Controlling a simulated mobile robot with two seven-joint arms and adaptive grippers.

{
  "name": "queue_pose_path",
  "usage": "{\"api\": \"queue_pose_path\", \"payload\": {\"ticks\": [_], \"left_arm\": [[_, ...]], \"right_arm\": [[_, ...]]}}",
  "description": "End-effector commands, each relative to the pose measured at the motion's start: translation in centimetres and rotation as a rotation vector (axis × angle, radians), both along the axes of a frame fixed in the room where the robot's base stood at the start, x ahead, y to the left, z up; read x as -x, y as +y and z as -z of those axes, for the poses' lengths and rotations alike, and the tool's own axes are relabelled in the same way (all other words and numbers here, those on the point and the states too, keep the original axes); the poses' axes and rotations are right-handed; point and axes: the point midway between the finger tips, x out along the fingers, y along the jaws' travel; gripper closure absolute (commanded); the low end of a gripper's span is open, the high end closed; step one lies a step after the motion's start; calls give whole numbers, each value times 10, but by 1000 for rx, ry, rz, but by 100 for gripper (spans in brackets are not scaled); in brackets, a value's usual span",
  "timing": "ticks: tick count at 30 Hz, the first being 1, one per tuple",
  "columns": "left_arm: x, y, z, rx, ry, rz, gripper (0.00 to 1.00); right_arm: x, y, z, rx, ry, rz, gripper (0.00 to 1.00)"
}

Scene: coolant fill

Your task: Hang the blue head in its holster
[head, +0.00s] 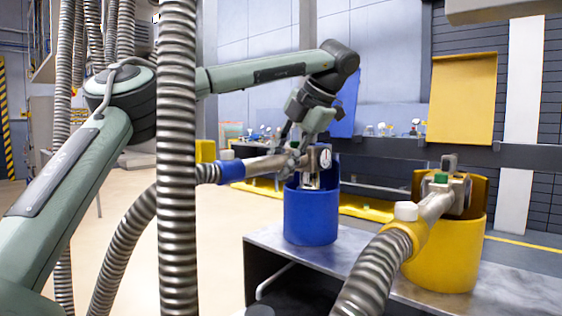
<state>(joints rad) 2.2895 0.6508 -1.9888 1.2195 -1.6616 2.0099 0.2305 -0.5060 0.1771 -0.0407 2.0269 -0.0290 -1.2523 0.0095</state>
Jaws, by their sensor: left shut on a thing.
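The blue head (312,172) is a metal coupling with a small round gauge and a blue collar (231,171) on its ribbed hose. My left gripper (296,143) reaches down from above and is shut on the blue head. The head is at the mouth of the blue holster (311,216), in front of its raised back wall. Its lower end is near the front rim; I cannot tell whether it rests inside. The blue holster stands upright on a grey metal table (266,238). My right gripper is not in view.
A yellow holster (452,262) to the right holds another head (459,192) with a yellow collar and thick hose (372,270). A ribbed hose (177,160) hangs vertically across the left foreground. The tabletop between the holsters is mostly clear.

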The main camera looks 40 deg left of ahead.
Motion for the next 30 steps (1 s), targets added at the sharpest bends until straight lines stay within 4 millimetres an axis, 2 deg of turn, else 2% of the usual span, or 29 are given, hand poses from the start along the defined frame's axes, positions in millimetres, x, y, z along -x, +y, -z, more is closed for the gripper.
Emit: {"api": "queue_pose_path", "payload": {"ticks": [7,30], "left_arm": [[0,0,0,1,0,0,100],[0,0,9,0,0,0,100]], "right_arm": [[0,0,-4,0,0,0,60],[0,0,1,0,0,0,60]]}}
